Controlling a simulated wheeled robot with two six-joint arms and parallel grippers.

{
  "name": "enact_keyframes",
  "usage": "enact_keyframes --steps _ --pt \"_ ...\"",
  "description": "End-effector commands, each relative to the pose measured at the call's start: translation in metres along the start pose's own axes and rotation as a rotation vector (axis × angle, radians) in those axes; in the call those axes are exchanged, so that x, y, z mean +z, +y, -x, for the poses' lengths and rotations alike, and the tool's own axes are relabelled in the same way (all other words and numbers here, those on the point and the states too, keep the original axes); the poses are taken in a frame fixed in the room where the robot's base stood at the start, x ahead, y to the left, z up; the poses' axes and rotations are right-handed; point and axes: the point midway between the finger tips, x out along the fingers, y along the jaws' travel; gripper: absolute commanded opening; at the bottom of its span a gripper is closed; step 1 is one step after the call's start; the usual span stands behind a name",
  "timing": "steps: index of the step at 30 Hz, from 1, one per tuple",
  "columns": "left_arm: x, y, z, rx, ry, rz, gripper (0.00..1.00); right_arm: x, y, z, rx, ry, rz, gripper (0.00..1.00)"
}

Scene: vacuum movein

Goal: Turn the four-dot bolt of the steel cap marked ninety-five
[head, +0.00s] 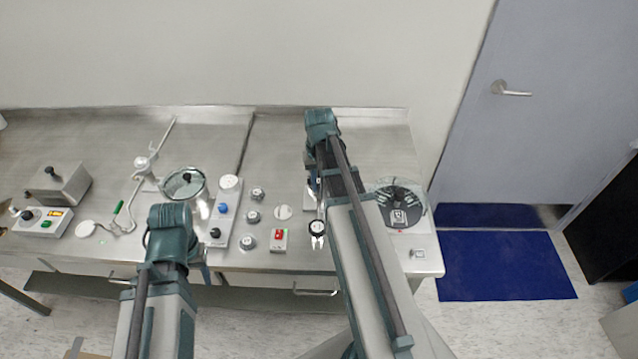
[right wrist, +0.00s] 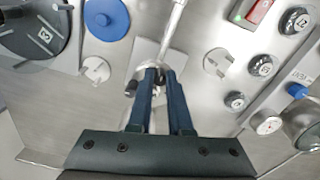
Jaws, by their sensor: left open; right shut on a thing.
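Several small steel caps with dark, marked tops sit left of my right arm in the head view: a near one (head: 248,240), a middle one (head: 253,216) and a far one (head: 257,193). The right wrist view shows them at its right, one nearer my gripper (right wrist: 235,100). My left gripper (head: 197,250) is open, mostly hidden behind my arm.
A red switch (head: 279,238) and a white fitting (head: 283,212) lie near the caps. A dark dial disc (head: 386,193) is right of my right arm. A glass-lidded pot (head: 186,180) stands behind my left arm.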

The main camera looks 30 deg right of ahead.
Motion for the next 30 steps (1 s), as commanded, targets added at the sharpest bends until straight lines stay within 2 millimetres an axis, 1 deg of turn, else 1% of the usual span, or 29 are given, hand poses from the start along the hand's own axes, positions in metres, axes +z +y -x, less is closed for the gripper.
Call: enact_keyframes --steps 8,14,20,30 --pt "0.0 0.0 0.0 0.0 0.0 0.0 0.5 0.0001 0.0 0.0 0.0 0.0 -0.01 0.0" --pt "0.0 0.0 -0.0001 0.0 0.0 0.0 0.5 0.0001 0.0 -0.0001 0.0 0.0 -0.084 0.0" --pt "0.0 0.0 -0.0001 0.0 0.0 0.0 0.5 0.0001 -0.0001 -0.0001 0.0 0.0 -0.239 0.0" --pt "0.0 0.0 -0.0001 0.0 0.0 0.0 0.5 0.0001 -0.0004 -0.0001 0.0 0.0 -0.557 0.0"
